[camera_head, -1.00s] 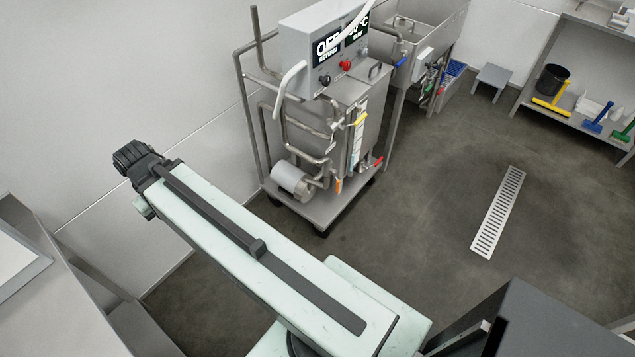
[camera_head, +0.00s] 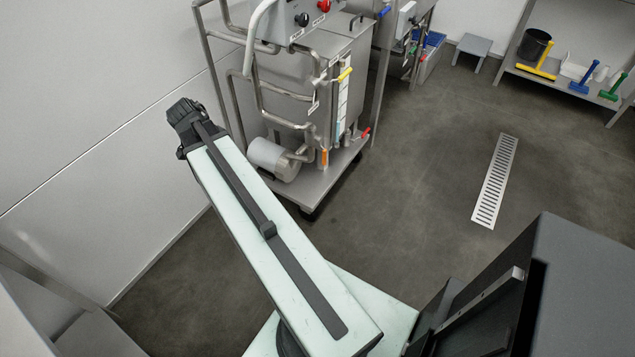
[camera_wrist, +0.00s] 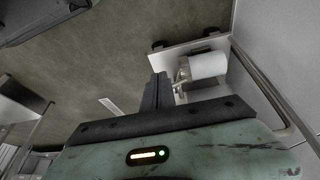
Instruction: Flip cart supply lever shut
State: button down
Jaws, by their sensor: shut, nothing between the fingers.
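The steel cart (camera_head: 320,182) stands beyond my arm in the head view, carrying a tank, pipes and a pump motor (camera_head: 272,158). Small coloured handles show on its pipework: a yellow one (camera_head: 344,74), an orange one (camera_head: 324,158) low down, and a red one (camera_head: 364,133) at the lower right. I cannot tell which is the supply lever; the tags are too small to read. My gripper (camera_wrist: 156,92) is shut and empty in the wrist view, apart from the cart, with the white motor (camera_wrist: 207,65) beyond it. In the head view the arm's dark end is left of the cart.
A pale wall (camera_head: 90,110) runs along the left. A floor drain (camera_head: 496,180) lies in open floor to the right. A shelf (camera_head: 560,78) with cleaning tools and a small stool (camera_head: 473,47) stand at the back. A metal bench edge is at the lower left.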

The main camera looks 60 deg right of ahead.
jog(key=s+d+f+m+g+b, duration=0.1)
jog(key=s+d+f+m+b, duration=0.2)
jog(key=d, duration=0.3)
jog(key=s+d+f+m+h+b, duration=0.1)
jog(key=s+d+f+m+b, duration=0.3)
jog(key=d+f+m, duration=0.1)
jog(key=s+d+f+m+g+h+b, duration=0.1)
jog(key=s+d+f+m+b, duration=0.3)
jog(key=d, duration=0.4)
jog(key=shift+d+m+g, duration=0.3)
jog(key=shift+d+m, duration=0.05)
jog(key=shift+m, duration=0.55)
jog(key=s+d+f+b, duration=0.2)
jog(key=d+f+b, duration=0.6)
jog(key=d, duration=0.1)
jog(key=shift+d, duration=0.1)
